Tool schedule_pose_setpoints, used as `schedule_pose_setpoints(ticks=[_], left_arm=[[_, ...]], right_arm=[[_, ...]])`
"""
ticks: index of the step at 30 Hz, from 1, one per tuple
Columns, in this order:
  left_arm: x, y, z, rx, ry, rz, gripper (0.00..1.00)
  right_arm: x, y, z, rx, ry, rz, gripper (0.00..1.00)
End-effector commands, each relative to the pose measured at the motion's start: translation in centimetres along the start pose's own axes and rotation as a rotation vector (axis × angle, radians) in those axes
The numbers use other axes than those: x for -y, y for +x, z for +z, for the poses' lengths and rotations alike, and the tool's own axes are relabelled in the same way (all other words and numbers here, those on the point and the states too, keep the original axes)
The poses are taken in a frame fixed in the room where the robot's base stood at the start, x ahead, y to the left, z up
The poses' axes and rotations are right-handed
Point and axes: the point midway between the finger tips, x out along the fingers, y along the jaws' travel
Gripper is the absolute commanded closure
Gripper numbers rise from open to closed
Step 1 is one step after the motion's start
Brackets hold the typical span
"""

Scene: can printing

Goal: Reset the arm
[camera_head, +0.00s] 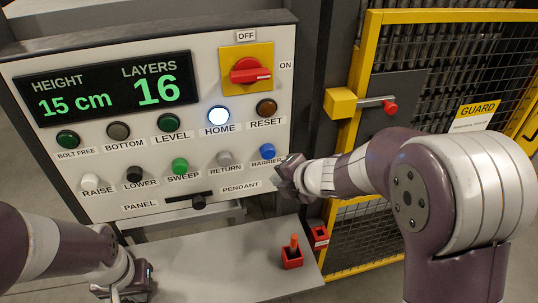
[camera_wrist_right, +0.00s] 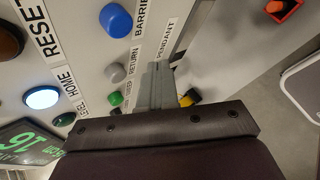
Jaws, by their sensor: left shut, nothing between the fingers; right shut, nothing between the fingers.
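My right arm reaches in from the right in the head view. Its gripper (camera_head: 290,178) is shut and empty, in front of the control panel (camera_head: 90,210) just below and right of the blue BARRIER button (camera_head: 267,151). In the right wrist view the shut fingers (camera_wrist_right: 157,88) point at the panel near the RETURN and PENDANT labels; I cannot tell whether they touch it. My left gripper (camera_head: 130,290) is shut and empty at the lower left, low over the grey shelf's left end.
The display (camera_head: 108,88) reads 15 cm and 16 layers. The HOME button (camera_head: 218,115) glows white. A red rotary switch (camera_head: 248,70) sits above. A red holder with an orange-topped piece (camera_head: 292,253) stands on the grey shelf (camera_head: 205,270). A yellow-framed mesh guard (camera_head: 368,215) stands at the right.

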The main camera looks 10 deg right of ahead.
Motion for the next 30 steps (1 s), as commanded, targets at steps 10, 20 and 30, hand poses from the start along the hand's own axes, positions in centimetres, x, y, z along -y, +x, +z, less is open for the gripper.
schedule_pose_setpoints(ticks=[10,20,30], left_arm=[[0.0,0.0,0.0,0.000,0.000,0.000,1.00],[0.0,0.0,0.0,0.000,0.000,0.000,1.00],[0.0,8.0,1.0,0.000,0.000,0.000,1.00]], right_arm=[[0.0,0.0,0.0,0.000,0.000,0.000,1.00],[3.7,-0.8,2.5,0.182,0.493,-0.110,1.00],[22.0,-3.5,-8.1,0.759,2.062,-0.541,1.00]])
